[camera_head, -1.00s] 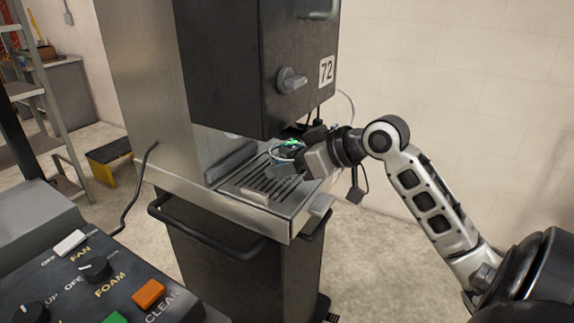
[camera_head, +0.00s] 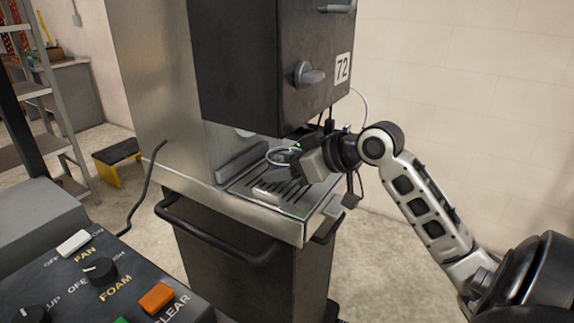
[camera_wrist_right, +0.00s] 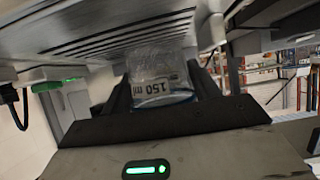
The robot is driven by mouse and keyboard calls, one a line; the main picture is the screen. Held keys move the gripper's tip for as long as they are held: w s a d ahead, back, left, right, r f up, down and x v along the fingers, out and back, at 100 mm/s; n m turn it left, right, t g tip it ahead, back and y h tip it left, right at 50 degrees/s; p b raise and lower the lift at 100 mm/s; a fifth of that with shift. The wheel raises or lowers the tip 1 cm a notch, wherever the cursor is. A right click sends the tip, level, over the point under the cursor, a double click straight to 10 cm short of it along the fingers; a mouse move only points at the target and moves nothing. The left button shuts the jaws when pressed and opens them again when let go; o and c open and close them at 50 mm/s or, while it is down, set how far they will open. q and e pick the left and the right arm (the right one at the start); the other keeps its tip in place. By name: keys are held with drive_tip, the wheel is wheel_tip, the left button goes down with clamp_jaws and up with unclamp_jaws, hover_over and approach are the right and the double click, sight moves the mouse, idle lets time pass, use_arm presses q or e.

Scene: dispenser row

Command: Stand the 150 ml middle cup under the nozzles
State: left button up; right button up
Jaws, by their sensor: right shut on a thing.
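The clear cup (camera_wrist_right: 152,68) marked 150 ml is between the fingers of my right gripper (camera_wrist_right: 160,92) in the right wrist view, with a bluish edge. My right gripper (camera_head: 292,163) is shut on it. In the head view a pale ring of the cup (camera_head: 277,157) shows just left of the gripper, over the slatted drip tray (camera_head: 240,190). The gripper hides most of the cup, and I cannot tell whether its base touches the slats. The nozzles under the dark dispenser cabinet (camera_head: 265,75) are not clearly visible. My left gripper is out of view.
The cabinet's underside is close above my right gripper. A steel side wall (camera_head: 160,85) closes the left, and a dark rail handle (camera_head: 215,243) runs below the tray. A control panel (camera_head: 110,280) is at front left. Open floor (camera_head: 375,270) lies right of the dispenser.

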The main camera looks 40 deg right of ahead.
drive_tip(key=shift+f, duration=0.55)
drive_tip(key=o, duration=1)
drive_tip(key=shift+o, duration=0.2)
drive_tip(key=shift+s+d+r, duration=0.1)
drive_tip(key=shift+s+r, duration=0.1)
drive_tip(key=shift+s, duration=0.1)
drive_tip(key=v, duration=1.5)
drive_tip(key=shift+s, duration=0.15)
